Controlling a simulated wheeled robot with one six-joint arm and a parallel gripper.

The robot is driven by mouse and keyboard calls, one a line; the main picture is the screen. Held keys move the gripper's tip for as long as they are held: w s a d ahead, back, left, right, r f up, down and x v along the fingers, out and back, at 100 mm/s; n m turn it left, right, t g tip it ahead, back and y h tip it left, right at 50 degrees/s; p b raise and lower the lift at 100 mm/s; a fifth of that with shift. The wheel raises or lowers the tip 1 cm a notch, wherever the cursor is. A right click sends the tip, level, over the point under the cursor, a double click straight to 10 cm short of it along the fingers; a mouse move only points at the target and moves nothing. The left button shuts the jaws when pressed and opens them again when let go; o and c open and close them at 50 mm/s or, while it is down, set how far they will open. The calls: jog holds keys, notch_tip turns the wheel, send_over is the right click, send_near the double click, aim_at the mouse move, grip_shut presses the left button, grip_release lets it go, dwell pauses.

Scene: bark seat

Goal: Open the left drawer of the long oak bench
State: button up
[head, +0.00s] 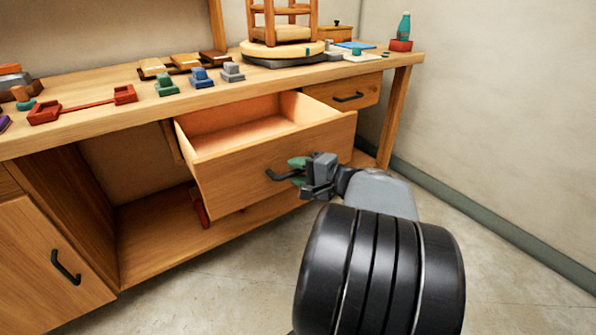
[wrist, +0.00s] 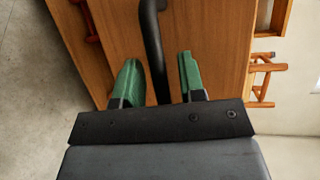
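The left drawer (head: 270,155) of the long oak bench (head: 150,115) is pulled well out, and its visible inside is empty. Its black handle (head: 283,175) is on the front panel. My gripper (head: 298,172) is at the right part of this handle. In the wrist view the handle (wrist: 152,45) runs between the two green fingers of my gripper (wrist: 158,80). The fingers are apart, with gaps visible on both sides of the handle. The drawer front (wrist: 215,45) fills much of the wrist view.
A closed right drawer (head: 350,92) sits beside the open one. A cupboard door (head: 45,265) is at lower left. The bench top holds several coloured blocks, a wooden stool (head: 283,20) and a teal bottle (head: 404,27). A wall (head: 480,110) stands at right; the floor (head: 200,305) in front is clear.

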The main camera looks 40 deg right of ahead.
jog(key=p+v, duration=0.4)
jog(key=v, duration=0.9)
jog(key=shift+s, duration=0.4)
jog(key=shift+d+r, duration=0.1)
jog(key=shift+r, duration=0.05)
